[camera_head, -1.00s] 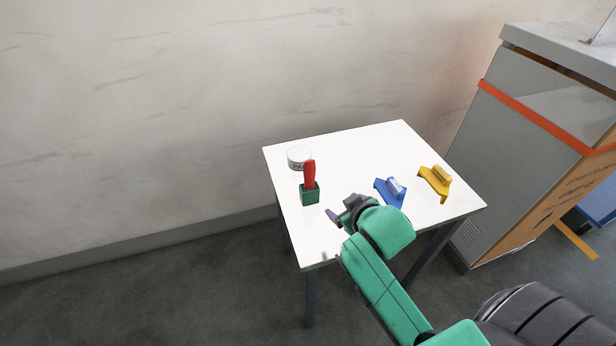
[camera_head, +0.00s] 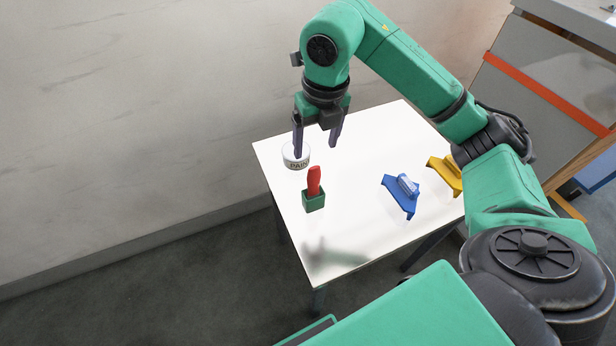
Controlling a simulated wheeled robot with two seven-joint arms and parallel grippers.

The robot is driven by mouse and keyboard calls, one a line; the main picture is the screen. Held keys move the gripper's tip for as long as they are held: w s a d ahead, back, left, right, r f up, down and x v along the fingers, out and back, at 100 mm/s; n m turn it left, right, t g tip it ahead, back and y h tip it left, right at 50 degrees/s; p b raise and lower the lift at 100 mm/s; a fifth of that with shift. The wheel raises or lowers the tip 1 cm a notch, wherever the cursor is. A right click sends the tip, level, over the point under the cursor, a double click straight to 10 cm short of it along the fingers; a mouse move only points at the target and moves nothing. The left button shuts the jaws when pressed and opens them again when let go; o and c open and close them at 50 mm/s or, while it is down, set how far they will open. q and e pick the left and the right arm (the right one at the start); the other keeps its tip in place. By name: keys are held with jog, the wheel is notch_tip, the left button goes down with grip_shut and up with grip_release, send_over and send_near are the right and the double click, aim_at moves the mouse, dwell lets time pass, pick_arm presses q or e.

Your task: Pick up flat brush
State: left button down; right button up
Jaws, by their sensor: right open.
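A red-handled tool (camera_head: 314,181), which looks like the brush, stands upright in a small green holder (camera_head: 313,203) on the left part of the white table. Its lower end is hidden in the holder. My right gripper (camera_head: 316,150) points down with its two dark fingers apart and nothing between them. It is above the table, up-picture from the red handle and apart from it. Its left finger overlaps the paint can in the picture. My left gripper is not in view.
A white paint can (camera_head: 295,160) stands behind the green holder. A blue tool (camera_head: 400,196) and a yellow tool (camera_head: 443,174) lie to the right, the yellow one partly hidden by my arm. The white table (camera_head: 352,222) is clear between the holder and the blue tool.

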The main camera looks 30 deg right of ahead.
aim_at(313, 179)
jog(key=f+p, duration=0.1)
jog(key=f, duration=0.3)
jog(key=f+p, duration=0.2)
jog(key=f, duration=0.3)
jog(key=w+f+p, duration=0.1)
jog(key=f, duration=0.3)
jog(key=shift+d+f+p, duration=0.15)
jog(key=shift+f+p, duration=0.1)
jog(key=shift+p, duration=0.05)
jog(key=shift+w+f, duration=0.1)
jog(key=shift+f, duration=0.15)
grip_shut()
jog(key=shift+r, duration=0.15)
